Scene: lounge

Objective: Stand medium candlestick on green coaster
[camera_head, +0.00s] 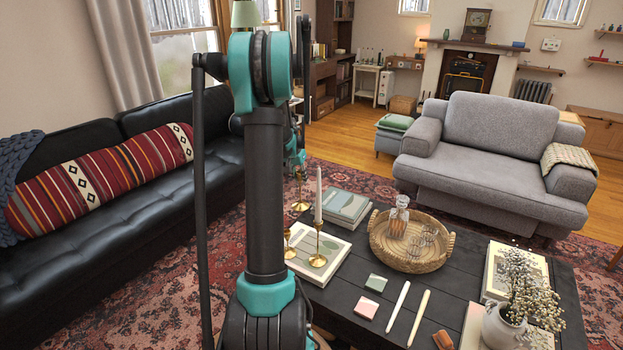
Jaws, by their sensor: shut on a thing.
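My gripper (299,170), partly hidden behind my own arm, is shut on a brass candlestick (300,190), which looks like the medium one. It hangs upright with no candle in it, near the far left end of the dark coffee table (345,298). The green coaster (376,282) lies flat and bare on the table, to the right of and nearer than the gripper. A brass candlestick with a white candle (318,245) stands on a book at the left. A smaller brass candlestick (289,246) stands beside it, partly hidden by my arm.
A pink coaster (366,307) lies just nearer than the green one. A white candle (395,314) and a yellowish candle (419,318) lie to their right. A wicker tray (412,264) with a decanter stands behind. A vase of dried flowers (503,327) stands at the right.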

